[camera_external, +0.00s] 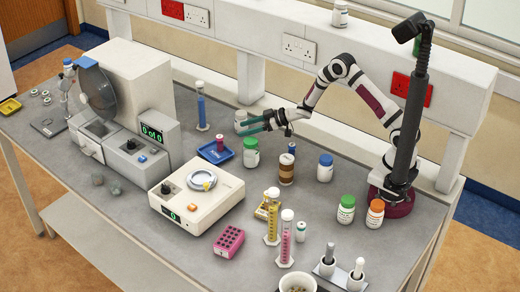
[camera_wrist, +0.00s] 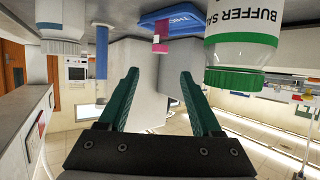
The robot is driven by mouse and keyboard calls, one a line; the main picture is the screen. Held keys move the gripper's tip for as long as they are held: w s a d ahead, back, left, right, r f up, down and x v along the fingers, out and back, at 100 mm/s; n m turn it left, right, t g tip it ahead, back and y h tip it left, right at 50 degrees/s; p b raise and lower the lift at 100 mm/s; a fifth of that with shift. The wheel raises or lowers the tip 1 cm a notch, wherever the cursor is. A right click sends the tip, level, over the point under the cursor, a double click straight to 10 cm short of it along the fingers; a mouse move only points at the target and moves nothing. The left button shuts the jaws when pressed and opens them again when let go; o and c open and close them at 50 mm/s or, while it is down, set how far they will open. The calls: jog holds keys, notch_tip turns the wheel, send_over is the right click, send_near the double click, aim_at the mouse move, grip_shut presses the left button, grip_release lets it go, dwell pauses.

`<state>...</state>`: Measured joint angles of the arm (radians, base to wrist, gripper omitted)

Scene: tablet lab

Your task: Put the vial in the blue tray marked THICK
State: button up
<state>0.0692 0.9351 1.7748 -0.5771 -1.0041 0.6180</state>
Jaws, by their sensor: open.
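The blue tray (camera_external: 207,153) lies on the bench left of the green-capped bottle. It also shows at the top of the wrist view (camera_wrist: 185,21), with part of the marking THICK readable; that view looks upside down. A small magenta vial (camera_external: 220,145) stands upright, apparently in the blue tray. In the wrist view the vial (camera_wrist: 160,40) shows against the tray, with a pink end. My gripper (camera_external: 252,122) is open, with nothing between its teal fingers, above the bench and right of the vial. The wrist view shows its fingers (camera_wrist: 159,76) spread and apart from the vial.
A green-capped bottle (camera_external: 251,155), marked BUFFER in the wrist view (camera_wrist: 243,50), stands close right of the tray. A white bottle (camera_external: 240,118) and a blue cylinder (camera_external: 201,110) stand behind. A balance (camera_external: 196,200) is in front.

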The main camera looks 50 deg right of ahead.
jog(key=s+d+r+m+g+h, duration=0.3)
jog(key=s+d+r+m+h, duration=0.45)
jog(key=s+d+r, duration=0.4)
jog(key=s+a+m+g, duration=0.1)
jog(key=s+a+g, duration=0.1)
jog(key=s, duration=0.9)
jog(key=s+a+r+m+g+y, duration=0.1)
jog(key=s+a+m+g, duration=0.1)
jog(key=s, duration=0.9)
jog(key=s+a+m+g, duration=0.2)
jog(key=s+g, duration=0.2)
jog(key=s, duration=0.7)
jog(key=shift+r+y, duration=0.35)
